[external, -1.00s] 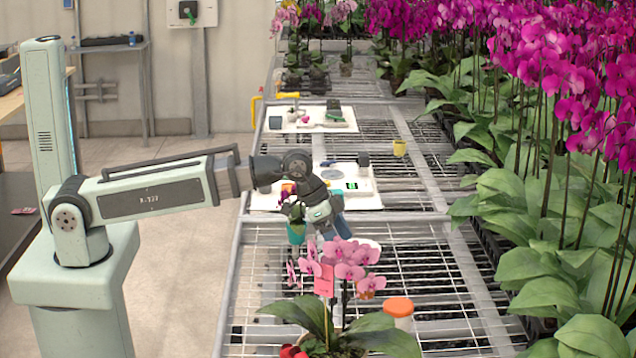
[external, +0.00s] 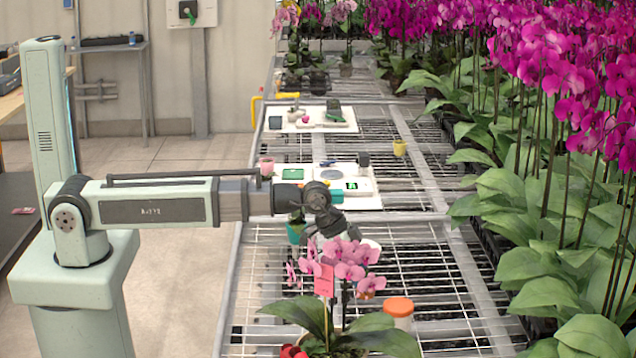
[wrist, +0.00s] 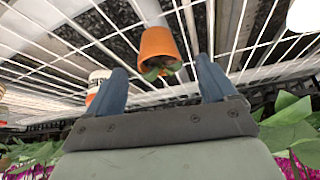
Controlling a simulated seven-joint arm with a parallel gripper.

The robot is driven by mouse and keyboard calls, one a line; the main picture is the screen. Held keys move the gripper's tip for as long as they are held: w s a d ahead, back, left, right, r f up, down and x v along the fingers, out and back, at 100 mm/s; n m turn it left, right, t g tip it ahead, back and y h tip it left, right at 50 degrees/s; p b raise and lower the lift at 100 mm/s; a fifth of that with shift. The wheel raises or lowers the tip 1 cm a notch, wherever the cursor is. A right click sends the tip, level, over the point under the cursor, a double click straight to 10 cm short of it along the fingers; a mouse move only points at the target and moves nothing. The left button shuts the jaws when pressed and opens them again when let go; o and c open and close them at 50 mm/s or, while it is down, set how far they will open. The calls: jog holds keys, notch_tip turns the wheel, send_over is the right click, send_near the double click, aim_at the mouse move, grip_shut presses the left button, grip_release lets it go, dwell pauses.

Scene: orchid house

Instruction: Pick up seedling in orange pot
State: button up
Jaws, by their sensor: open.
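In the wrist view the orange pot (wrist: 157,44) shows at the top centre, with the small green seedling (wrist: 160,68) at its mouth. My gripper (wrist: 161,72) is open, its two blue-grey fingers apart. The pot appears in line with the gap between them, beyond the fingertips, and I see no contact. In the external view my gripper (external: 328,230) points down over the mesh bench, partly hidden behind pink orchid blooms.
A teal pot (external: 296,233) stands left of my gripper. A white tray (external: 368,203) lies behind. Dense magenta orchids (external: 560,200) fill the right side.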

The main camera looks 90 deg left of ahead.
jog(key=shift+x, duration=2.2)
jog(key=shift+c, duration=0.3)
jog(key=c, duration=1.1)
